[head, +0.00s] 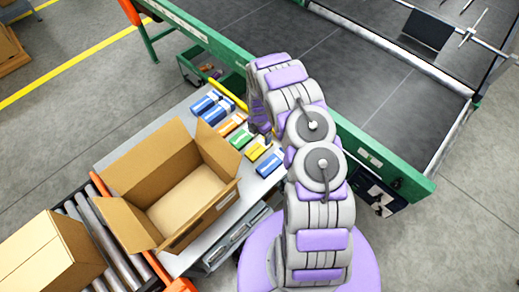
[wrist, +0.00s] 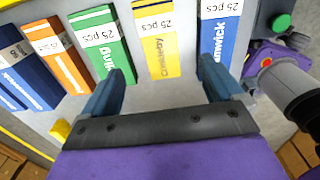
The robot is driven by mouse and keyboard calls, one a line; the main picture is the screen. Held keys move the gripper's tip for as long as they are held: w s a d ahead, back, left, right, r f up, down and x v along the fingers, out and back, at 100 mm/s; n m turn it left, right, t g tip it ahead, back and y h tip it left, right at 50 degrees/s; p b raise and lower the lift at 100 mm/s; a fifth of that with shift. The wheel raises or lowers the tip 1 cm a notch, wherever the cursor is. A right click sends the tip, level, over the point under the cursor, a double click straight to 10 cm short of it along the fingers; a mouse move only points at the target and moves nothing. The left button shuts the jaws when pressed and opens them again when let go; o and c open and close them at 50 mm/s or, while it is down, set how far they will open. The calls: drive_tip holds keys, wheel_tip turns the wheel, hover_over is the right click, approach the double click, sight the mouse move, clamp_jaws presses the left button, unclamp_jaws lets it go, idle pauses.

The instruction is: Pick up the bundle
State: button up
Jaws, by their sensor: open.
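Several banded carton bundles lie in a row on the grey table. In the wrist view a yellow bundle (wrist: 157,42), with a white "25 pcs" band, lies ahead between my open fingers. A green bundle (wrist: 104,45) is just left of the left finger, and a blue bundle (wrist: 218,38) is by the right finger. An orange bundle (wrist: 60,55) and more blue bundles (wrist: 25,77) lie further left. My gripper (wrist: 160,70) is open and empty, its fingertips near the yellow bundle's lower end. In the head view the yellow bundle (head: 255,152) shows beside my arm, which hides much of the gripper.
An open, empty cardboard box (head: 187,200) stands on the table (head: 115,152) left of the bundles. A closed box (head: 50,255) sits on a roller conveyor at lower left. The green-framed machine (head: 375,160) runs along behind the table. A green bin (head: 190,70) is near it.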

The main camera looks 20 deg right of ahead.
drive_tip(key=b, duration=0.1)
hover_over(259, 147)
drive_tip(key=f, duration=0.6)
drive_tip(key=shift+a, duration=0.4)
drive_tip(key=f, duration=0.1)
drive_tip(key=f+b, duration=0.1)
drive_tip(key=f, duration=0.1)
drive_tip(key=d+f+b, duration=0.1)
drive_tip(key=f, duration=0.1)
drive_tip(key=shift+a, duration=0.15)
drive_tip(key=shift+a, duration=0.1)
drive_tip(key=shift+c, duration=0.8)
drive_tip(key=c, duration=1)
drive_tip(key=shift+o, duration=0.2)
drive_tip(key=shift+r, duration=0.1)
drive_tip(key=r, duration=0.1)
drive_tip(key=r+p, duration=0.1)
drive_tip(key=r, duration=0.2)
drive_tip(key=shift+s+p, duration=0.3)
drive_tip(key=shift+p, duration=0.05)
drive_tip(key=s+p, duration=0.1)
drive_tip(key=s, duration=0.4)
drive_tip(key=s+d+p, duration=0.1)
drive_tip(key=s+p, duration=0.1)
drive_tip(key=s, duration=0.3)
drive_tip(key=s+r+p, duration=0.1)
drive_tip(key=s, duration=0.4)
drive_tip(key=shift+s+d, duration=0.2)
drive_tip(key=shift+d, duration=0.1)
